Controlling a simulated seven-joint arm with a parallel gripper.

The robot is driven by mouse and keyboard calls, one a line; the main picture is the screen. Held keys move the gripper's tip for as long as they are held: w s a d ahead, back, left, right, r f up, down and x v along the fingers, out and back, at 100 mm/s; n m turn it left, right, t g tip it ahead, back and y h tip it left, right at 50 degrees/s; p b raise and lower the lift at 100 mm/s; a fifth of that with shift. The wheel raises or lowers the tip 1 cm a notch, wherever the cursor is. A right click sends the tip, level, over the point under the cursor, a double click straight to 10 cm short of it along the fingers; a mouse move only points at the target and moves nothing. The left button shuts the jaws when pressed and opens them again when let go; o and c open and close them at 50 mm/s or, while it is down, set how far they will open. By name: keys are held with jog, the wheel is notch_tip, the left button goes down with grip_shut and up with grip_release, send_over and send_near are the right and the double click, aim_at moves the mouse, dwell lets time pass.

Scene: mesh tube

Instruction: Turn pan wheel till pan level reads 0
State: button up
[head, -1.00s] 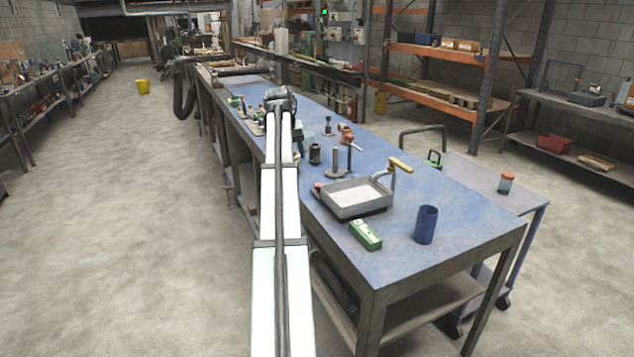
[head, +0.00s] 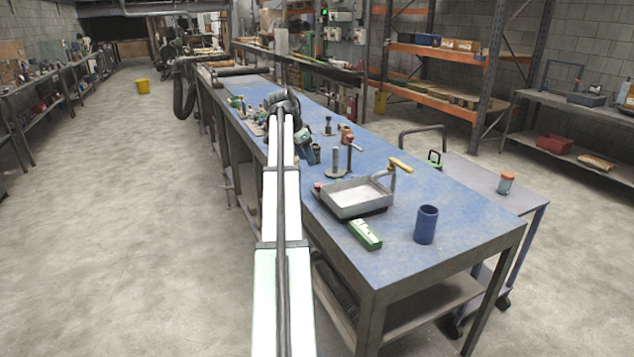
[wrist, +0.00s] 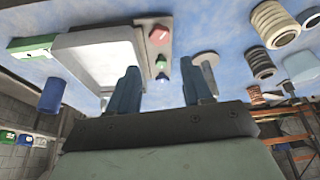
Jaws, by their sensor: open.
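The grey pan (head: 357,197) with a pale inside sits on the blue bench, and it also shows in the wrist view (wrist: 104,48). A green level-like block (head: 365,234) lies at its near side; any reading is too small to make out. A red round knob (wrist: 159,35) sits on a grey plate beside the pan, with a small green knob below it in the wrist view; I cannot tell whether the red one is the pan wheel. My gripper (wrist: 164,82) is open and empty, apart from the red knob. In the head view my gripper (head: 307,150) is beyond the pan.
A blue cup (head: 426,225) stands near the bench's front right. A grey post on a round base (head: 336,163) and a red-topped stand (head: 348,140) are behind the pan. The bench's right side is largely clear.

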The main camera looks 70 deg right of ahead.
aim_at(319, 184)
jog(key=x, duration=1.2)
jog(key=shift+w, duration=0.1)
jog(key=shift+r, duration=0.1)
jog(key=c, duration=0.8)
